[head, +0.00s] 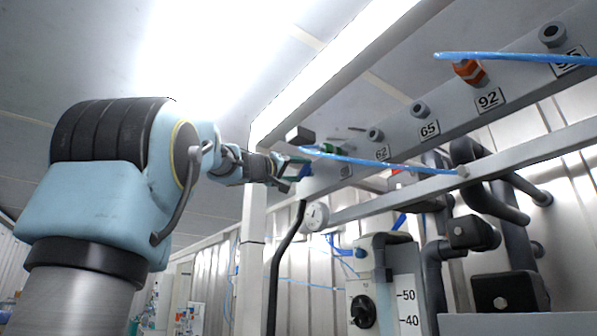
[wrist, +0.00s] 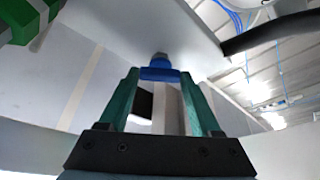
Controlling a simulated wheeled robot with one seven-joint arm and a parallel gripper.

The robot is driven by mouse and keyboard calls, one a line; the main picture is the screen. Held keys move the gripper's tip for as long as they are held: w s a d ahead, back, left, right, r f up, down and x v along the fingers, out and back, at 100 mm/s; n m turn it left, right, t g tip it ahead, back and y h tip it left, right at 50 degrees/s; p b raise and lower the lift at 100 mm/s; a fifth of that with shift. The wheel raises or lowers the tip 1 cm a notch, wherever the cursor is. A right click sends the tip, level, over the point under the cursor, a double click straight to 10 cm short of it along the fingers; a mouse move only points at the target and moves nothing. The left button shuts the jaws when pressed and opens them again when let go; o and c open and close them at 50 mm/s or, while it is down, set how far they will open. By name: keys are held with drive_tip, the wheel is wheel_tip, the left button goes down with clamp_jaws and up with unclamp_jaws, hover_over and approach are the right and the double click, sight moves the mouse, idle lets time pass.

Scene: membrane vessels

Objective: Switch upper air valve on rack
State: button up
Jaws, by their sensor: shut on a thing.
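My gripper (head: 290,172) is at the left end of the rack's upper beam (head: 350,172). In the wrist view its two green fingers (wrist: 159,76) are closed on a blue valve handle (wrist: 160,73), which sits on a grey fitting on the beam. The blue handle also shows in the head view (head: 305,170), partly hidden by the gripper. A green valve (head: 330,149) is just above and right of it; a green part (wrist: 22,20) shows at the wrist view's upper left. An orange valve (head: 469,72) sits further right by label 92.
Blue air hoses (head: 385,163) cross in front of the beam. Dark pipes (head: 490,185) and a grey unit with a black dial (head: 362,311) stand at lower right.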

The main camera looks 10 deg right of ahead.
drive_tip(key=shift+f+b, duration=0.15)
drive_tip(key=shift+b, duration=0.15)
drive_tip(key=m+b, duration=0.1)
drive_tip(key=m+h+b, duration=0.1)
drive_tip(key=b, duration=0.1)
drive_tip(key=shift+f+g+b, duration=0.25)
drive_tip(key=shift+g+b, duration=0.05)
drive_tip(key=m+b, duration=0.2)
drive_tip(key=shift+w+g+h+b, duration=0.15)
drive_tip(key=shift+g+h+b, duration=0.15)
drive_tip(key=m+g+h+b, duration=0.1)
drive_tip(key=m+b, duration=0.1)
drive_tip(key=m, duration=0.1)
drive_tip(key=shift+w+a+r, duration=0.1)
drive_tip(key=shift+r+m+g+h, duration=0.2)
drive_tip(key=shift+m+g+h, duration=0.3)
drive_tip(key=shift+m+g, duration=0.75)
drive_tip(key=shift+m+t, duration=0.25)
drive_tip(key=shift+m, duration=0.3)
drive_tip(key=o, duration=1.4)
